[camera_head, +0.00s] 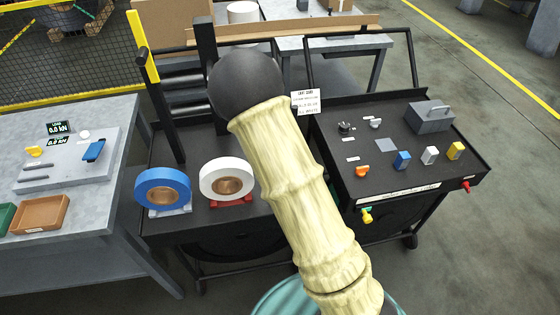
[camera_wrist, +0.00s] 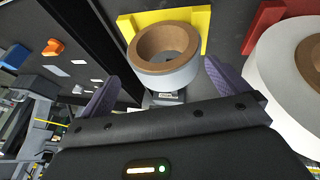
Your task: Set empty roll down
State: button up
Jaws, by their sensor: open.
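The nearly bare roll (camera_wrist: 165,58), a brown core with a thin grey-white layer, shows in the wrist view at the yellow holder (camera_wrist: 200,22). My gripper (camera_wrist: 160,74) is open, its two purple-grey fingers apart on either side of the roll's near edge. I see no finger clearly touching the roll. In the head view my arm hides this roll, the yellow holder and the gripper.
A full white roll (camera_head: 227,179) sits by a red holder (camera_head: 231,200) beside the yellow one; a blue roll (camera_head: 162,190) stands further left. The right cart top (camera_head: 400,125) carries small blocks, knobs and a grey box (camera_head: 430,117). A grey bench (camera_head: 50,190) is at left.

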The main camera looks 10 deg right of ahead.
jog(key=p+v, duration=0.2)
jog(key=v, duration=1.1)
jog(key=shift+p, duration=0.4)
jog(key=shift+s+f, duration=0.1)
jog(key=s+d+r+g+y, duration=0.1)
jog(key=s+d+r, duration=0.1)
jog(key=s, duration=0.5)
jog(key=s+d+r+g+y, duration=0.1)
jog(key=s+d+r, duration=0.1)
jog(key=s+r, duration=0.2)
jog(key=s, duration=0.3)
jog(key=shift+r+m+y, duration=0.15)
jog(key=shift+m+y, duration=0.15)
jog(key=shift+y, duration=0.1)
